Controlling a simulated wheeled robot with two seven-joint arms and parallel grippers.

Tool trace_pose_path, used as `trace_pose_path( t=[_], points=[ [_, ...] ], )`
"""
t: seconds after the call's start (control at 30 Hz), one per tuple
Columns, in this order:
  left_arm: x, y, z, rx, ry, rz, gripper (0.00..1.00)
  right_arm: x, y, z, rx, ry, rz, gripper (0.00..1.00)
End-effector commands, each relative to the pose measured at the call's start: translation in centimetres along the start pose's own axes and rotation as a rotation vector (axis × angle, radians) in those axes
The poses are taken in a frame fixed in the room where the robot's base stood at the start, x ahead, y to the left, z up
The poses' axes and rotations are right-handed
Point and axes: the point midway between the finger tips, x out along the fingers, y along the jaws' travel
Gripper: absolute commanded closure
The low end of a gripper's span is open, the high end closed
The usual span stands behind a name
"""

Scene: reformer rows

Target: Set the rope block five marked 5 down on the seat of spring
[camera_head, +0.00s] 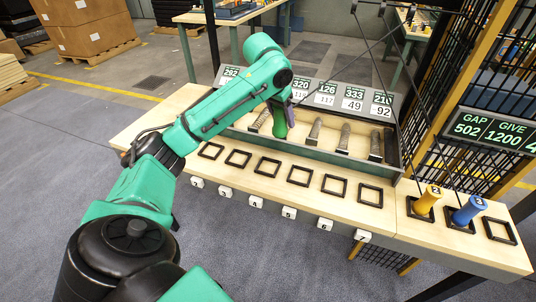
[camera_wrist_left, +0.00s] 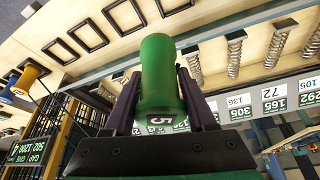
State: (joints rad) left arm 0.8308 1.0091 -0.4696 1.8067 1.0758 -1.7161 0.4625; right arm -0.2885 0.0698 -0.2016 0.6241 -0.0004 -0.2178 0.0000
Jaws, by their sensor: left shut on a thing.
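My left gripper (camera_head: 289,98) is shut on a green cylindrical block (camera_head: 278,122). In the left wrist view, my left gripper (camera_wrist_left: 160,88) has its dark fingers on either side of the green block (camera_wrist_left: 157,65), whose end shows a 5. In the head view the block is held over the front part of the long spring tray (camera_head: 310,149). Several coil springs stand in the tray, such as one (camera_head: 343,137) right of the block; they also show in the left wrist view (camera_wrist_left: 235,55). My arm and the block hide part of the row. My right gripper is out of view.
Several empty black square frames (camera_head: 299,176) line the bench front, above numbered white tags (camera_head: 289,213). A yellow block (camera_head: 427,199) and a blue block (camera_head: 468,210) stand in frames at the right. Number plates (camera_head: 353,98) run behind the springs. Cables and a mesh post (camera_head: 447,85) rise at the right.

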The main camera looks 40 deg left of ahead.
Motion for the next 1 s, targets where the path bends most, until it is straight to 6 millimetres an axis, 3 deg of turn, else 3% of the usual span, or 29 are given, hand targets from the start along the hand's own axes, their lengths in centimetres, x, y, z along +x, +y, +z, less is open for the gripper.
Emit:
trace_pose_path(
  t=[0.1,0.23,0.37,0.63,1.0],
  points=[
    [-2.5,-2.9,-0.6,-0.059,0.005,-0.026,1.00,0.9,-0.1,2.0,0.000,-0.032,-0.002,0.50],
    [-2.9,-3.9,-0.4,-0.081,-0.004,-0.035,1.00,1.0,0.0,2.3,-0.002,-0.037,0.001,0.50],
    [0.2,-3.9,1.0,-0.079,-0.010,-0.037,1.00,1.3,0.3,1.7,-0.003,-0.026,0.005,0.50],
    [8.3,-3.7,4.3,-0.078,-0.007,-0.035,1.00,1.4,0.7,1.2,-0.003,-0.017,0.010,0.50],
    [14.4,-3.6,6.8,-0.077,-0.003,-0.034,1.00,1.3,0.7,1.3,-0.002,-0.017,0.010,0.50]
  ],
)
